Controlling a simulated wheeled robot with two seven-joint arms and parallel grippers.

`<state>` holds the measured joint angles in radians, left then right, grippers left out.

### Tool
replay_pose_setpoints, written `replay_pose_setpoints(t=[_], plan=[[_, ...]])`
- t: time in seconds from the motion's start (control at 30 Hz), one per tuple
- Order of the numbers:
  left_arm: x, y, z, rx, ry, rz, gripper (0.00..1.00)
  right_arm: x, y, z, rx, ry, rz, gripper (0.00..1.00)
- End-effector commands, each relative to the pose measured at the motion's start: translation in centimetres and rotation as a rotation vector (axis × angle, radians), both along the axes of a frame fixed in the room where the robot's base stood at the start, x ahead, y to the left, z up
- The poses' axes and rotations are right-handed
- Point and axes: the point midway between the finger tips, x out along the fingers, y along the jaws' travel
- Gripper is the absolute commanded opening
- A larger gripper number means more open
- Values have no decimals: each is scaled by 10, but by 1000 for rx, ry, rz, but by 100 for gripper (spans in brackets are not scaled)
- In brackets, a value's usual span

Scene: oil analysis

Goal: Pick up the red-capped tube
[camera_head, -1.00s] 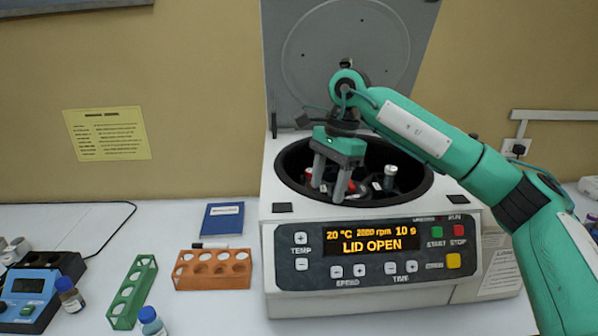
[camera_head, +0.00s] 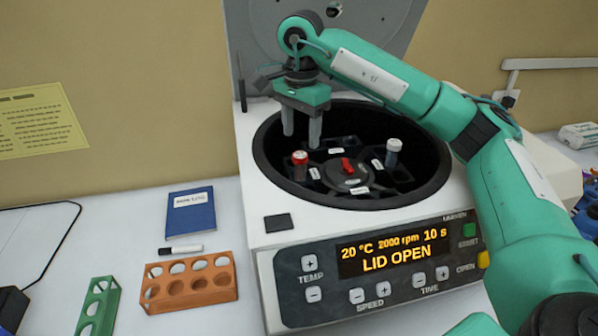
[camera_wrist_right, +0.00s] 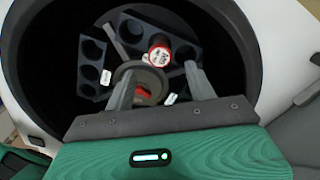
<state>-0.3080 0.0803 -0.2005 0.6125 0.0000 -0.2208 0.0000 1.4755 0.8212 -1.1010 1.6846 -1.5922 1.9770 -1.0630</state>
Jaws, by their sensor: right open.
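The red-capped tube (camera_head: 299,164) stands in the rotor inside the open centrifuge, at the left of the bowl in the head view. In the right wrist view the red-capped tube (camera_wrist_right: 159,50) shows from above, beyond and roughly between the fingertips. My right gripper (camera_head: 301,137) is open and empty. It hangs over the back left of the bowl with its fingers pointing down, apart from the tube. In the right wrist view its fingers (camera_wrist_right: 158,78) stand apart over the rotor. My left gripper is not in view.
A white-capped tube (camera_head: 393,152) stands at the rotor's right. A red knob (camera_head: 347,165) sits at the rotor's centre. The bowl's dark rim (camera_head: 262,165) surrounds the fingers and the raised lid (camera_head: 395,25) stands behind. An orange rack (camera_head: 187,291) and a green rack (camera_head: 98,308) are on the table.

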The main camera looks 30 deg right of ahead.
Motion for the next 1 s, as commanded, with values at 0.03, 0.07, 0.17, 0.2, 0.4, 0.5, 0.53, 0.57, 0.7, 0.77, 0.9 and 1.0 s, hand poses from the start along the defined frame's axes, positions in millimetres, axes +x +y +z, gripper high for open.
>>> replay_pose_setpoints(t=[0.03, 0.07, 0.17, 0.2, 0.4, 0.5, 0.53, 0.57, 0.7, 0.77, 0.9, 1.0], plan=[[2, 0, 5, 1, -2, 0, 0, -1, 0, -8, -1, 2, 1, 56], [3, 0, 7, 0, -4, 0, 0, -1, 0, -12, -1, 2, 0, 56], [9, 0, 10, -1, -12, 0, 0, 0, 0, -27, 0, 1, 0, 56], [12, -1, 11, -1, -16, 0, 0, 0, 0, -30, 0, 0, 1, 56], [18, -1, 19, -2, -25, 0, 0, -1, 1, -41, 1, 0, 1, 56], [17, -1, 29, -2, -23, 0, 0, -2, 2, -53, -1, 2, 0, 56], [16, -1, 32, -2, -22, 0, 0, -3, 3, -57, -1, 2, 1, 56], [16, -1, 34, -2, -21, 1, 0, -3, 4, -60, 0, 2, 1, 56], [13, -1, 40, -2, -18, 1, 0, -3, 4, -80, 1, 1, 1, 56], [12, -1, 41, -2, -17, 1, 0, -3, 4, -85, 1, 0, 1, 56], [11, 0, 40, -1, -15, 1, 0, -2, 4, -89, 1, -3, 1, 56], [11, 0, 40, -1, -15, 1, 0, -2, 4, -89, 1, -3, 1, 56]])
